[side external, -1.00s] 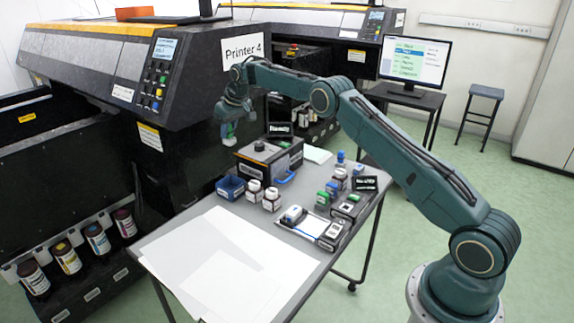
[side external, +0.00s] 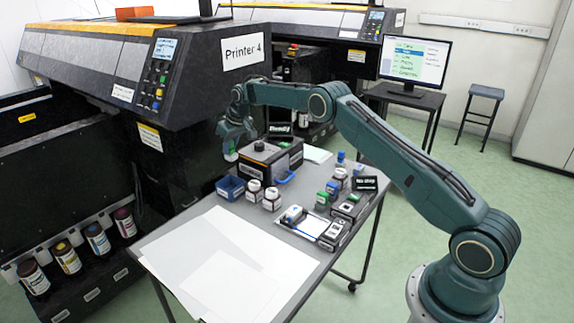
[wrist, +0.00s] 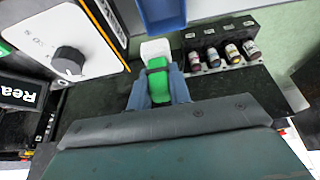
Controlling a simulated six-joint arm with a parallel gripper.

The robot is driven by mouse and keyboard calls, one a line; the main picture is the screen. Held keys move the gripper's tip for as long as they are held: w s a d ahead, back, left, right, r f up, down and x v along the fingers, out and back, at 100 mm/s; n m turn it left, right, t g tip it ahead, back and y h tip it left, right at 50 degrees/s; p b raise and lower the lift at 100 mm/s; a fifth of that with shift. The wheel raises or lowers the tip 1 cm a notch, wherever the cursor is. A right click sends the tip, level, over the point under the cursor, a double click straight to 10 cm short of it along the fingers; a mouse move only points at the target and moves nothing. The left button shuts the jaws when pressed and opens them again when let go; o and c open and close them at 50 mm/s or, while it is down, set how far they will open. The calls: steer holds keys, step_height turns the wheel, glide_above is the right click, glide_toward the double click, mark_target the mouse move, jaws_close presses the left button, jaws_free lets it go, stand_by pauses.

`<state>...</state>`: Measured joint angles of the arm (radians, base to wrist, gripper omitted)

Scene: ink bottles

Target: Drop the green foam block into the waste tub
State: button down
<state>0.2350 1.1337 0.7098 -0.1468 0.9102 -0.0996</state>
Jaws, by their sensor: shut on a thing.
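My gripper (side external: 232,153) is shut on a green block-like piece (wrist: 160,88), held in the air beside the black box and behind a blue tub. In the wrist view the green piece sits between the two blue-grey fingers (wrist: 158,88). A whitish part (wrist: 155,48) shows at its far end; I cannot tell if it belongs to the same piece. The blue open tub (side external: 231,194) stands at the left edge of the table. It also shows at the top of the wrist view (wrist: 178,18), apart from the held piece.
A black box with a knob (side external: 262,157) stands on the table (side external: 185,238) right of my gripper. White-capped bottles (side external: 271,199) stand beside the tub. Printer 4 (side external: 190,140) is close on the left. White sheets (side external: 225,265) cover the front of the table.

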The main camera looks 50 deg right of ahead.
mark_target(233, 153)
steer(key=shift+f, duration=2.6)
steer(key=c, duration=1.2)
jaws_free()
steer(key=shift+r, duration=0.15)
steer(key=v, duration=1.3)
steer(key=shift+s+r, duration=0.2)
steer(key=shift+r, duration=0.1)
